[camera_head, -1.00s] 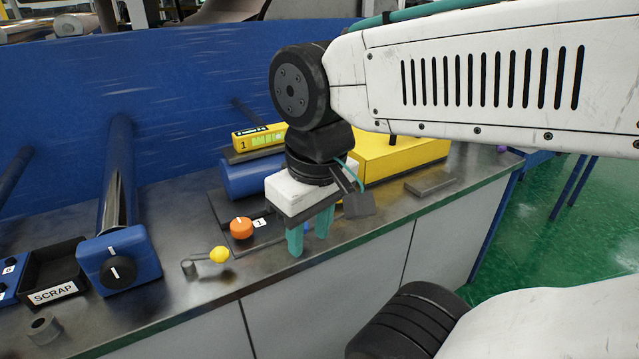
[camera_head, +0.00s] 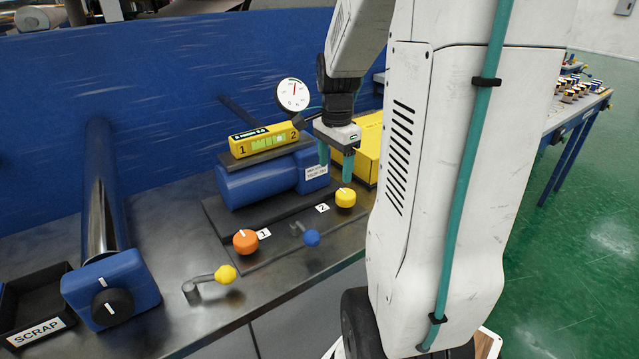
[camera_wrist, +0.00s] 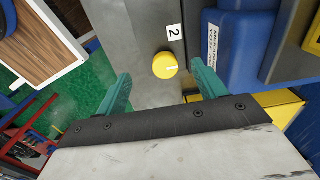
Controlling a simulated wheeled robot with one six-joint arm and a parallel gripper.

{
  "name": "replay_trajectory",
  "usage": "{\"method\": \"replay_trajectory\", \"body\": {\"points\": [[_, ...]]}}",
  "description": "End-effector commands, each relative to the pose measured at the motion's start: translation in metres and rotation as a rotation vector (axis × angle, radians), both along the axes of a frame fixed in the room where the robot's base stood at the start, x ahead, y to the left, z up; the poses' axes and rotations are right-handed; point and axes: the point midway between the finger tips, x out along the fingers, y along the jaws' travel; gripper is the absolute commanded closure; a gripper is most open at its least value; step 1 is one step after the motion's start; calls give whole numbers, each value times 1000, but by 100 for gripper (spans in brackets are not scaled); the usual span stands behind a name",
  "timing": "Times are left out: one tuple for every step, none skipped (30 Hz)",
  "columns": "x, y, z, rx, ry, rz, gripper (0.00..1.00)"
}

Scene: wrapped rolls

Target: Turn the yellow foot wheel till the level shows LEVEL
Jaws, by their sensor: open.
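The yellow foot wheel (camera_head: 345,198) sits on the bench beside the label 2 (camera_head: 322,208). The orange foot wheel (camera_head: 245,241) sits by the label 1 (camera_head: 264,234). The yellow level (camera_head: 264,141), marked 1 and 2 with a green window, rests on the blue machine (camera_head: 258,181); its small display text is unreadable.
A blue-knobbed lever (camera_head: 312,238) stands between the wheels. A yellow-knobbed crank (camera_head: 225,274) is near the bench's front edge. A round dial (camera_head: 293,95) is behind the level. A yellow box (camera_head: 368,143) stands behind my gripper. A SCRAP tray (camera_head: 38,332) is at the left.

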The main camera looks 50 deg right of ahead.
Motion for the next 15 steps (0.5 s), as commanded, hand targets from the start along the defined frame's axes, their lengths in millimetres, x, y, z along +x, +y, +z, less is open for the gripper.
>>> {"method": "replay_trajectory", "body": {"points": [[-2,-16,-9,6,6,-74,30],[-3,-23,-12,7,6,-110,30],[-4,-31,-16,7,8,-150,30],[-4,-35,-19,9,8,-173,30],[-5,-38,-21,9,9,-191,30],[-5,-41,-24,9,9,-207,30],[-6,-43,-27,9,9,-216,30],[-6,-44,-30,10,10,-220,30],[-6,-44,-35,11,11,-222,30],[-6,-44,-39,11,12,-222,30],[-6,-43,-43,11,11,-222,30],[-6,-43,-50,11,12,-221,30],[-6,-43,-55,11,12,-221,30],[-6,-43,-60,11,12,-221,30],[-6,-43,-67,11,12,-220,30]]}}
